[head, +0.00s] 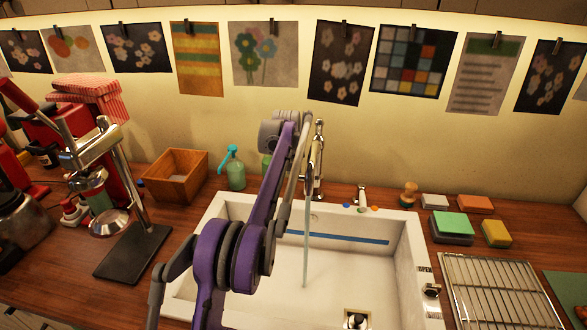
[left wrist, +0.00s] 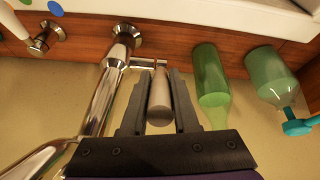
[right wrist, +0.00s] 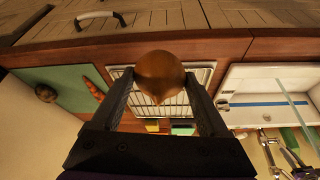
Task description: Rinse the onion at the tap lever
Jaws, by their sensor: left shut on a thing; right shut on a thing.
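My left gripper (left wrist: 158,72) is shut on the grey tap lever (left wrist: 160,100) beside the chrome tap (left wrist: 108,88). In the head view my purple left arm reaches across the sink (head: 408,262) and hides the lever; the tap (head: 318,165) stands behind the basin. A thin stream of water (head: 305,245) runs down into the sink. My right gripper (right wrist: 158,84) is shut on the brown onion (right wrist: 160,74). It is outside the head view. In the right wrist view the onion appears in front of the wire rack, apart from the water stream (right wrist: 292,108).
Right of the sink are a wire drying rack (head: 492,285), sponges (head: 452,225) and a green board (head: 570,290). A wooden box (head: 174,178) and a soap bottle (head: 236,174) stand behind left. A lever press (head: 125,215) stands at left. The basin's middle is open.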

